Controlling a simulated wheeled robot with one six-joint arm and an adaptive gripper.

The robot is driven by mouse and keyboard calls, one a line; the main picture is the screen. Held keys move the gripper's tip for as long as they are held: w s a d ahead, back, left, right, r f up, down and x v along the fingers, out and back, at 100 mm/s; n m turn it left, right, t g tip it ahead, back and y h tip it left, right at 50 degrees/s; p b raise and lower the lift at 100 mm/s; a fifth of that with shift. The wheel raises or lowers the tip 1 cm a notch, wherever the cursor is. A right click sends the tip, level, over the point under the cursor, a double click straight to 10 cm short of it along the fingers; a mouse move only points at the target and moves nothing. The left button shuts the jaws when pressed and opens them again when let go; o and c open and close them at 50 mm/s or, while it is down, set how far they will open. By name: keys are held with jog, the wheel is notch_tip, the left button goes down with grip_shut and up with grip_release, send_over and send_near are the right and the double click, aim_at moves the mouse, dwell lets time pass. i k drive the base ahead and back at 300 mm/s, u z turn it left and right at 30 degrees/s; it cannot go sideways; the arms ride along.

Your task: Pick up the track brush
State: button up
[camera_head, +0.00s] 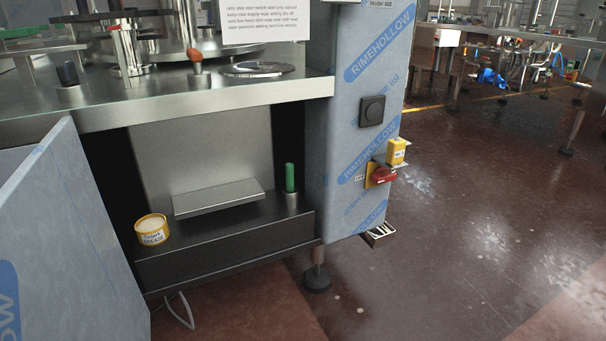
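A green upright handle (290,177) stands in a short metal cup (291,201) at the right end of the dark shelf in the machine's open lower bay. It may be the track brush, but no bristles show and its lower end is hidden in the cup. On the steel deck above, an orange-tipped piece (194,55) and a dark-knobbed piece (68,74) stand upright. My gripper is not in view.
The dark shelf (225,252) also holds a yellow grease tin (152,230) and a grey metal plate (218,197). An open film-wrapped door (70,245) flanks the bay at left. The film-wrapped column (345,165) with a red switch (383,175) stands right.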

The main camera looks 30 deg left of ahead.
aim_at(290, 167)
jog(key=u, duration=0.35)
jog(key=i, duration=0.9)
jog(key=u, duration=0.55)
